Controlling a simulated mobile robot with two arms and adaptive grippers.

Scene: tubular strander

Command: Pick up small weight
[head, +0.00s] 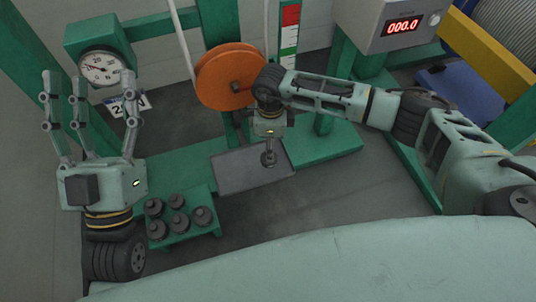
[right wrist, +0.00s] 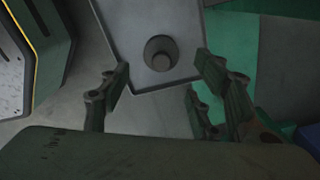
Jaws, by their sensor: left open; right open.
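A small dark weight (head: 268,158) with a round knob on top stands on the grey tray (head: 235,175), near its right edge. It also shows in the right wrist view (right wrist: 160,54), standing upright on the tray between and beyond the spread fingers. My right gripper (head: 269,140) points down just above this weight, open, and does not appear to hold it. Several similar dark weights (head: 178,222) stand on a low green rack to the left of the tray. My left gripper (head: 88,85) is open and empty, its fingers pointing up, left of the rack.
An orange wheel (head: 222,77) is behind the tray, beside my right wrist. A dial gauge (head: 101,67) stands at back left, behind my left fingers. A box with a red display (head: 403,27) and a yellow beam (head: 485,52) are at right. Grey floor is clear right of the tray.

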